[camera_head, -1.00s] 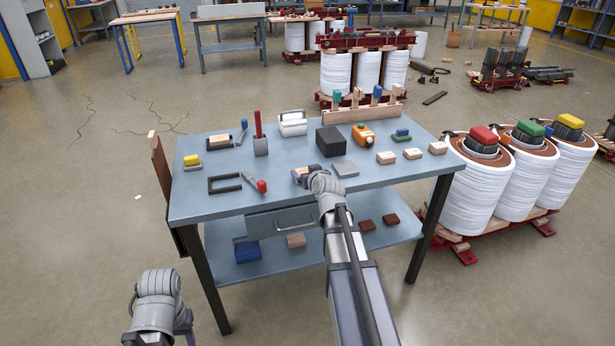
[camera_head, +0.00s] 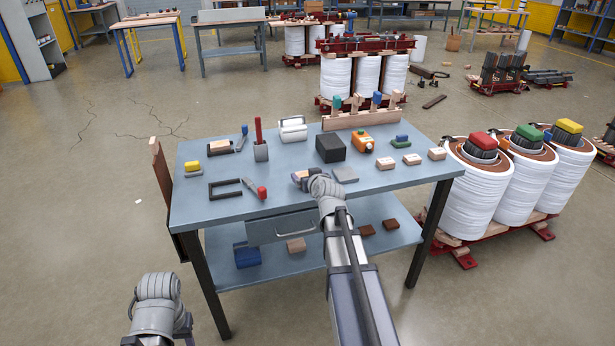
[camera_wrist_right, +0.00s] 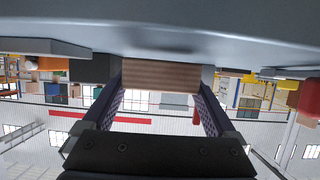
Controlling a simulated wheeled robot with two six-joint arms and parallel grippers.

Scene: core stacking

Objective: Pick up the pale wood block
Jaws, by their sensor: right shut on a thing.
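The pale wood block (camera_wrist_right: 160,75) sits between the two fingers of my right gripper in the right wrist view, with a finger against each side. In the head view the block (camera_head: 301,175) shows small at the tip of my right gripper (camera_head: 303,180), over the front middle of the blue-grey table (camera_head: 225,212). My right gripper is shut on it. The wrist joint hides part of the grip in the head view. Whether the block touches the tabletop I cannot tell. My left arm is low at the bottom left, away from the table; its fingers do not show.
A grey plate (camera_head: 345,175) and black box (camera_head: 331,148) lie just behind my right gripper. A red-handled tool (camera_head: 261,191) lies to its left. Several small wood-and-white blocks (camera_head: 412,159) stand at the right. White coils (camera_head: 485,190) stand beyond the table's right end.

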